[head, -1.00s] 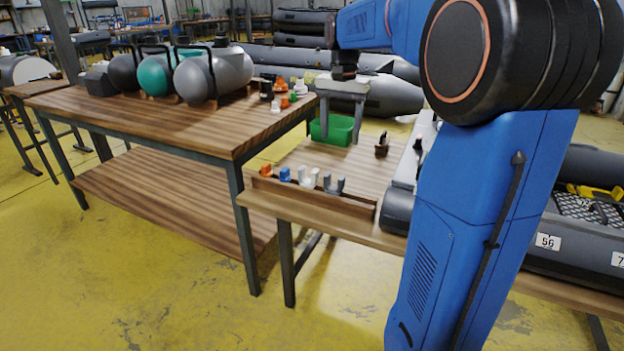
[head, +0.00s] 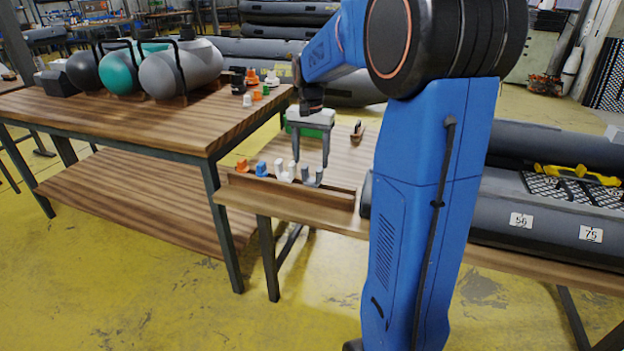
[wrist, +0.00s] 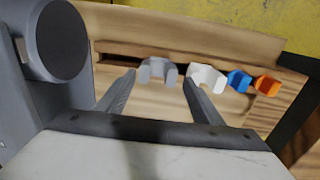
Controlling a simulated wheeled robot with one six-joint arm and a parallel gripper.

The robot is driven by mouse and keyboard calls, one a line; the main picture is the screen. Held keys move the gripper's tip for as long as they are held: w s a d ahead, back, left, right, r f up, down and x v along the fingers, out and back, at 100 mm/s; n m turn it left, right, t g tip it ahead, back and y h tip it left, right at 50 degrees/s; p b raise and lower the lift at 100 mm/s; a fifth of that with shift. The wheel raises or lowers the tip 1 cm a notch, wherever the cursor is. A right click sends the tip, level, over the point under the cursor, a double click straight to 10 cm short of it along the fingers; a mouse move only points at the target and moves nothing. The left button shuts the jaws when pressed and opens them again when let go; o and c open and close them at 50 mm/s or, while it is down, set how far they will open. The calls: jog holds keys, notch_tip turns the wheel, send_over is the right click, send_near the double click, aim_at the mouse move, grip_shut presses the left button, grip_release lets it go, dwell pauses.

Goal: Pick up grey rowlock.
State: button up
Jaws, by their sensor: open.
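The grey rowlock (head: 313,177) stands at the right end of a row of rowlocks in a wooden rack (head: 290,190) on the lower table. In the wrist view the grey rowlock (wrist: 158,70) lies ahead of my gripper (wrist: 160,85), between the lines of its two fingers. My gripper (head: 311,160) is open and empty, pointing down over the rack. A white rowlock (wrist: 206,77) sits beside the grey one, close to one fingertip. A blue rowlock (head: 262,168) and an orange rowlock (head: 242,166) are farther along the row.
A green bin (head: 310,132) stands behind my gripper on the same table. A small brown item (head: 358,132) stands to its right. The higher table (head: 130,115) on the left holds buoy-like tubes and small fittings. A grey boat (head: 540,215) lies on the right.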

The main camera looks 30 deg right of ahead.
aim_at(312, 181)
jog(key=shift+s+d+f, duration=0.1)
jog(key=shift+d+f, duration=0.05)
jog(key=shift+f, duration=2.65)
jog(key=shift+c, duration=0.2)
jog(key=c, duration=0.8)
